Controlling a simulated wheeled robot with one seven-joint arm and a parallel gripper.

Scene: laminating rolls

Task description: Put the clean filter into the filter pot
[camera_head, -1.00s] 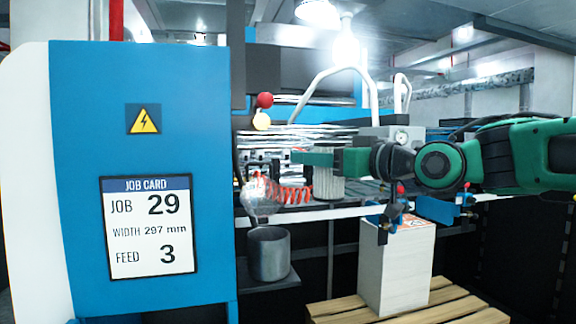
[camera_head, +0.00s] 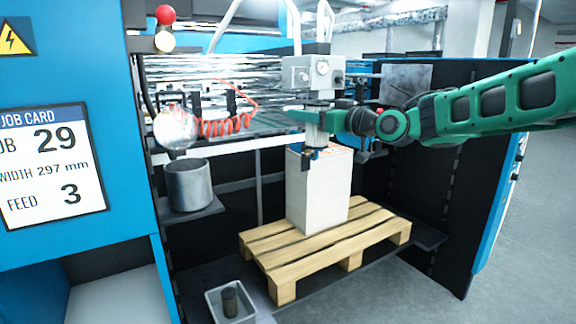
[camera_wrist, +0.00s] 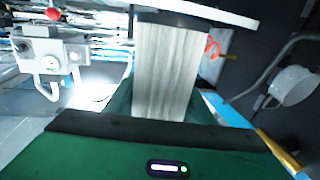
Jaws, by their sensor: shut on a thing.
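My gripper (camera_head: 308,116) is shut on the clean filter, a pale pleated cylinder (camera_head: 317,136), in front of the paper stack's far end. In the wrist view the filter's pleats (camera_wrist: 168,75) fill the space between the jaws. A grey metal pot (camera_head: 188,186), open at the top, stands on a small shelf to the left, well apart from the filter. I cannot tell from the pictures which one is the filter pot. The inside of the grey pot is mostly hidden.
A white paper stack (camera_head: 318,190) stands on a wooden pallet (camera_head: 330,245) below my gripper. A red coiled hose (camera_head: 228,125) hangs between gripper and bowl. A grey box with a gauge (camera_head: 312,74) is behind my gripper. A pale tray (camera_head: 213,306) on the floor holds a dark cylinder (camera_head: 230,301).

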